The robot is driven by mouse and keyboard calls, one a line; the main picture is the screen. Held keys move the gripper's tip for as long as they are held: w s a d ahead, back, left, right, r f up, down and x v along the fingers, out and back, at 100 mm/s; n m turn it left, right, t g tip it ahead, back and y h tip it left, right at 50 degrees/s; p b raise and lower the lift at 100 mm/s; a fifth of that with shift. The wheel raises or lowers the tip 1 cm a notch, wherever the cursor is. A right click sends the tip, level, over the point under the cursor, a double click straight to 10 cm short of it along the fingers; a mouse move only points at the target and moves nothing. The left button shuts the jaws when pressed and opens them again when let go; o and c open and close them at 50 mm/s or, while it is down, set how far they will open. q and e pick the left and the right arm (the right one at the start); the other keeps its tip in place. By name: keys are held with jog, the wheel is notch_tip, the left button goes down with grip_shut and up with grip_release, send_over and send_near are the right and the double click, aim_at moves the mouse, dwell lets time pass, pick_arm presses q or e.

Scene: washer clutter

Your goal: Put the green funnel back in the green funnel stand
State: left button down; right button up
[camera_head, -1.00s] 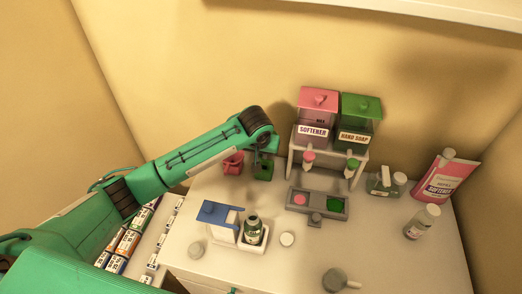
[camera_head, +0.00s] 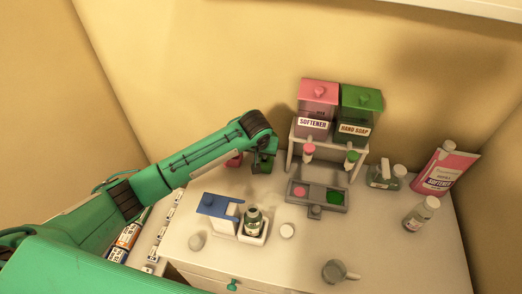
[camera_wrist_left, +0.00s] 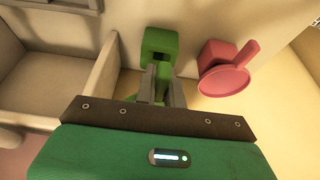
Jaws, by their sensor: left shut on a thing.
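The green funnel stand (camera_wrist_left: 160,40) shows in the left wrist view as a green block just beyond my fingers. It also shows in the head view (camera_head: 263,164), partly behind my wrist. My left gripper (camera_wrist_left: 160,88) is at the near side of the stand, its grey fingers shut on a green piece, which I take for the green funnel (camera_wrist_left: 159,86). The funnel is mostly hidden between the fingers. I cannot tell whether it is seated in the stand or only in front of it. My right gripper is not in view.
A pink stand (camera_wrist_left: 214,50) with a pink funnel (camera_wrist_left: 226,82) is close beside the green stand. Softener (camera_head: 314,112) and hand soap (camera_head: 356,118) dispensers stand on a rack to the right.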

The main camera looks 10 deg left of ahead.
pick_arm(q)
jog(key=shift+f+b, duration=0.4)
jog(key=shift+f, duration=2.8)
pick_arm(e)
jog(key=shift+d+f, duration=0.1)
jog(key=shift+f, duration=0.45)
pick_arm(q)
jog(key=shift+f, duration=0.1)
jog(key=c, duration=1.5)
grip_release()
jog(key=o, duration=0.5)
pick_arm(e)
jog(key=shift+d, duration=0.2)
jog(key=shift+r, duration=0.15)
